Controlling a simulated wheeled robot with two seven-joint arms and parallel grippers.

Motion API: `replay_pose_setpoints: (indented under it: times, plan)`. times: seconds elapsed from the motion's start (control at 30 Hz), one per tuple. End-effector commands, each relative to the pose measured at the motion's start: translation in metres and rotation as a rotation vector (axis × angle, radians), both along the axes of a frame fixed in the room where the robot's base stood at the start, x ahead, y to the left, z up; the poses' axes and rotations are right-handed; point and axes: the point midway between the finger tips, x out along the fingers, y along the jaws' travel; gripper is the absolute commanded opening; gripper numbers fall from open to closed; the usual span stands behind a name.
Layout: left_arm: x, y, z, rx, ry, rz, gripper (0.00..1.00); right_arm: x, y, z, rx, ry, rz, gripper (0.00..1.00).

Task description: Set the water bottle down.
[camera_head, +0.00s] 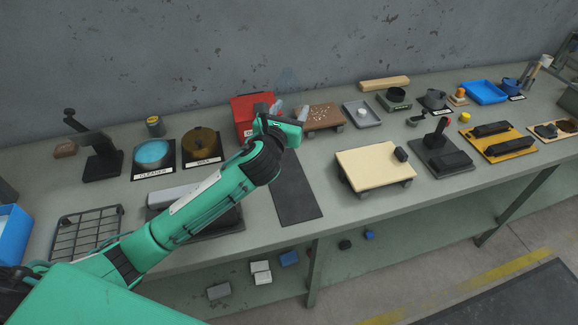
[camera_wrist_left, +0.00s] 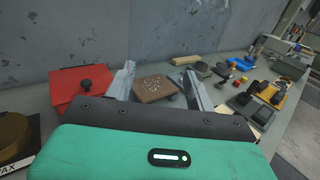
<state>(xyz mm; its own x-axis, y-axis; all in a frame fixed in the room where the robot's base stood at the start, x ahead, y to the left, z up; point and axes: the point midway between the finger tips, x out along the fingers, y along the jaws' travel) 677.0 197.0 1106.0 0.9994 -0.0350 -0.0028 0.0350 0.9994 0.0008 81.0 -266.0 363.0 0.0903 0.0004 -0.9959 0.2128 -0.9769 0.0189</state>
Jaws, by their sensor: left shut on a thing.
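My left gripper (camera_head: 288,109) is over the back of the bench, between the red box and the brown board. In the left wrist view its two grey fingers (camera_wrist_left: 160,70) stand well apart, gripping something that barely shows. A faint, clear bluish shape (camera_head: 287,78) shows against the wall just above the gripper in the head view; it looks like the see-through water bottle. Its outline and base cannot be made out, and I cannot tell whether it touches the bench. My right gripper is not in view.
The red box (camera_head: 246,112) stands left of the gripper, the brown board (camera_head: 322,117) with white bits right of it. A dark mat (camera_head: 297,195) lies bare in front. A cream board (camera_head: 372,167) is to its right, the wax tin (camera_head: 201,143) left. The wall is close behind.

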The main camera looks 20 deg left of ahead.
Motion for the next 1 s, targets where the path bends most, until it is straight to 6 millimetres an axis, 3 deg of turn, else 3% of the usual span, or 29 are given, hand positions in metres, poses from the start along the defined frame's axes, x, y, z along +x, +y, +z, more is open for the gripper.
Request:
replay_pose_setpoints:
  times: [0.1, 0.33, 0.63, 0.8, 1.0]
  plan:
    - [-0.001, 0.000, -0.037, -0.003, 0.006, 0.002, 0.22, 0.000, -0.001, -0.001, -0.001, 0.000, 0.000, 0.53]
    - [-0.001, 0.000, -0.096, -0.004, 0.005, 0.002, 0.22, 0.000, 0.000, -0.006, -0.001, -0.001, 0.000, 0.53]
    - [0.000, 0.000, -0.127, -0.003, 0.000, 0.001, 0.22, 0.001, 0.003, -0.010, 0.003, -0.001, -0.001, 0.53]
    - [0.000, 0.000, -0.155, -0.003, 0.001, 0.002, 0.22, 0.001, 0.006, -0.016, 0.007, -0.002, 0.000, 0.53]
    - [0.000, 0.000, -0.163, -0.001, -0.001, 0.001, 0.22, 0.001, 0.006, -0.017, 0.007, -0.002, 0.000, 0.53]
